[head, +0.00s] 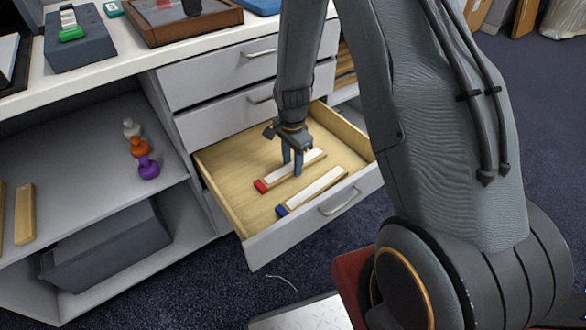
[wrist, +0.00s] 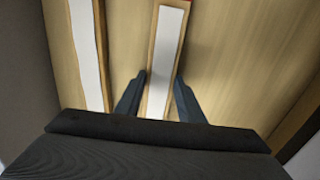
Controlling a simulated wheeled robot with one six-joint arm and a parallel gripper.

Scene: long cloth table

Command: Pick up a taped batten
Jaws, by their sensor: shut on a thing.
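Two wooden battens with white top strips lie in an open drawer (head: 218,172). One batten (head: 313,160) has red tape at its near end, and the other (head: 318,188) has blue tape. My gripper (head: 292,172) reaches down into the drawer and is shut on the red-taped batten, with a finger on each side near its middle. In the wrist view my gripper (wrist: 159,88) straddles this batten (wrist: 165,45), whose red end just shows at the top edge. The blue-taped batten (wrist: 88,50) lies to its left there, apart from the fingers.
The drawer front with its handle (head: 339,201) stands out from the cabinet, below two shut drawers (head: 225,70). Orange, white and purple (head: 148,167) pieces stand on the shelf at left. A dark grey bin (head: 110,245) sits below.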

